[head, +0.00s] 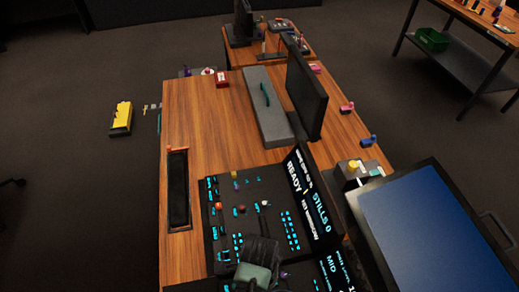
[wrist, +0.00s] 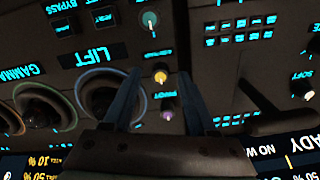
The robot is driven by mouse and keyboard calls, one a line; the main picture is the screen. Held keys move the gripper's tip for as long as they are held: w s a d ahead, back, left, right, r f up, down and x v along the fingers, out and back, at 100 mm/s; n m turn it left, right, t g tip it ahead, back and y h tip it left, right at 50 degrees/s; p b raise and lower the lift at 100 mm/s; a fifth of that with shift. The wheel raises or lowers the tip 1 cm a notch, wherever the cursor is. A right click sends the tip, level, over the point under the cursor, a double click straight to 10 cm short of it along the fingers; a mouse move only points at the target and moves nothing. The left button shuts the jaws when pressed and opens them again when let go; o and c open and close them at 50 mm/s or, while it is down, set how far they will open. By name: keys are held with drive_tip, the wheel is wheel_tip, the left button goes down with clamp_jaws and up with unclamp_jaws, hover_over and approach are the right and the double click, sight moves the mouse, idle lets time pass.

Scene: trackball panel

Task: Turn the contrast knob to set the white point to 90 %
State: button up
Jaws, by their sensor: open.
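The control panel (head: 248,205) is dark, with glowing cyan labels, and lies at the near end of the wooden desk. In the wrist view it appears upside down. A small yellow knob (wrist: 161,76) sits there under a small label that looks like "contrast". A purple knob (wrist: 167,113), with a label that looks like "pivot", sits just nearer my gripper's body. My gripper (wrist: 159,73) is open, its fingers on either side of the yellow knob in the picture. Contact cannot be told.
Large ringed trackballs (wrist: 104,95) lie left of the fingers in the wrist view. A "soft" knob (wrist: 304,92) is at right. An upright display (head: 307,200) stands along the panel's edge; a white-point reading is not legible. A grey case (head: 265,105) lies farther back.

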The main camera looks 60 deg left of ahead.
drive_tip(key=shift+f, duration=0.25)
clamp_jaws()
idle(0.5)
